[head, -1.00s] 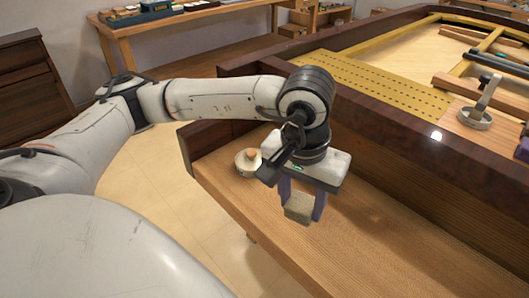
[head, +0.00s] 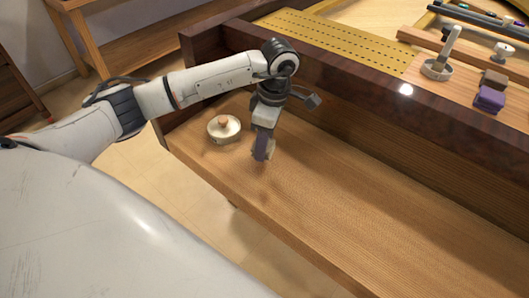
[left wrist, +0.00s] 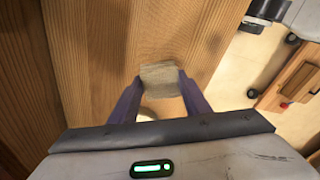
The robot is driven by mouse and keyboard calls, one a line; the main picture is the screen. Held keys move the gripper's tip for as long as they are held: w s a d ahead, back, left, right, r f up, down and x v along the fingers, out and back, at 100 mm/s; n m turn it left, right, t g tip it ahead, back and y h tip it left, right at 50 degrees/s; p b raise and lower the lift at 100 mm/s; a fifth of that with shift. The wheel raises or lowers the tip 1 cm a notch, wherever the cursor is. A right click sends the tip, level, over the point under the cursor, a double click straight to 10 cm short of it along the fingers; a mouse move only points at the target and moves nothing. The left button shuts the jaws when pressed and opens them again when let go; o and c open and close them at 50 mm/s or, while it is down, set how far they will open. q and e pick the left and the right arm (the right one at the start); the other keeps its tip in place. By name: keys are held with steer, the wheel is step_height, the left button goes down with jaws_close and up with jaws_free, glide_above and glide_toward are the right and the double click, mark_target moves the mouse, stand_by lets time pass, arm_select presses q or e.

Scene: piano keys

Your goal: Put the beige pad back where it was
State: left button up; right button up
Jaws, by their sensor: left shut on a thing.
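My left gripper (head: 261,156) points down over the left part of the wooden key bed (head: 330,215). It is shut on the beige pad (left wrist: 160,76), which sits between the purple fingertips in the left wrist view. In the head view the fingers mostly hide the pad (head: 270,151). The pad is near the wood; I cannot tell whether it touches. My right gripper is not in view.
A round pale pot with a wooden knob (head: 224,128) stands just left of my gripper on the bed. A dark rail (head: 340,80) runs behind. Beyond it lie a tool with a round base (head: 438,68), a purple block (head: 489,99) and a brown block (head: 495,79). The bed to the right is clear.

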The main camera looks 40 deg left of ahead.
mark_target(270, 145)
arm_select(q)
steer(key=shift+f, duration=2.1)
steer(key=shift+f, duration=0.1)
steer(key=o, duration=1)
steer(key=r, duration=0.4)
steer(key=d+r, duration=0.1)
steer(key=r, duration=0.7)
steer(key=shift+w+d+r, duration=0.1)
steer(key=shift+w+d, duration=0.1)
steer(key=shift+d, duration=0.05)
